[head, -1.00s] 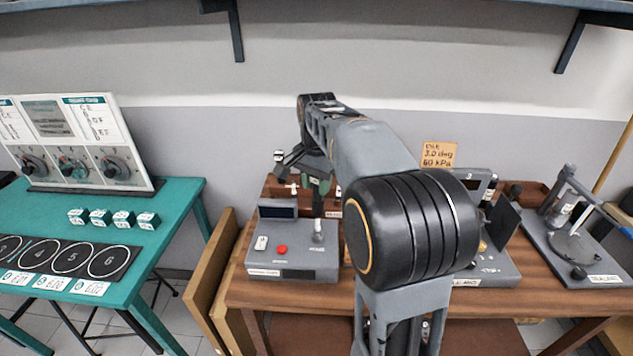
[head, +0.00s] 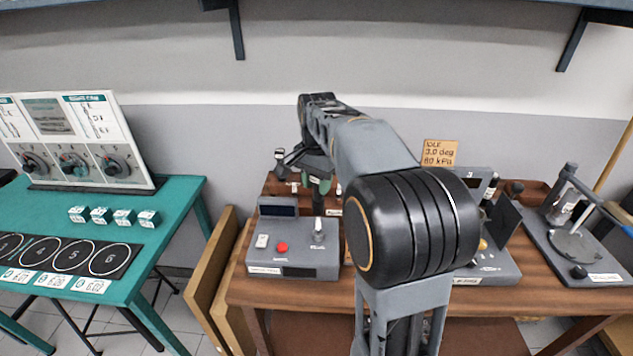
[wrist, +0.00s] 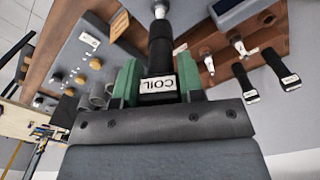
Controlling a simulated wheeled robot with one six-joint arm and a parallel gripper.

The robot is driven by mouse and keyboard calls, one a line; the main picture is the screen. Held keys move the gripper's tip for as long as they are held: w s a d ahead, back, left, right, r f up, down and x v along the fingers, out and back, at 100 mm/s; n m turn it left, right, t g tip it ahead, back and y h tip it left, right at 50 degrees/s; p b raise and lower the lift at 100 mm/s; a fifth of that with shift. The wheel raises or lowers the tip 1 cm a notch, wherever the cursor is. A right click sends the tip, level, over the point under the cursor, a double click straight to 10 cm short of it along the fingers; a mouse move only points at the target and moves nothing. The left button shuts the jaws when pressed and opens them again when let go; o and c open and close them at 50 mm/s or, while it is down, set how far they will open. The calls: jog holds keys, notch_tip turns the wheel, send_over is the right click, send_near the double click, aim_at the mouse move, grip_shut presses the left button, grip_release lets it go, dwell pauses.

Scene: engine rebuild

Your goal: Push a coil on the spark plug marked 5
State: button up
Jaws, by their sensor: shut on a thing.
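The coil's narrow end points away from the wrist, toward a pale tip (wrist: 160,9) at the top edge. In the head view my gripper (head: 318,184) is small and partly hidden by my arm. The held coil (head: 318,204) hangs upright below it, above a pale peg (head: 318,229) on a grey box (head: 292,262). I cannot tell whether coil and peg touch. No mark 5 is readable on a plug.
The grey box has a red button (head: 282,247). A wooden bench (head: 320,299) carries other instruments. A teal table (head: 170,200) stands left.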

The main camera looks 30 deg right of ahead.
aim_at(317, 200)
jog(key=shift+f+b, duration=0.6)
jog(key=shift+f, duration=0.3)
dwell(0.8)
jog(key=shift+f+b, duration=0.35)
jog(key=shift+f, duration=0.2)
jog(key=shift+f+b, duration=0.7)
jog(key=shift+f, duration=0.35)
dwell(0.6)
jog(key=o, duration=1.1)
jog(key=shift+r+p, duration=3.4)
jog(key=shift+r, duration=0.4)
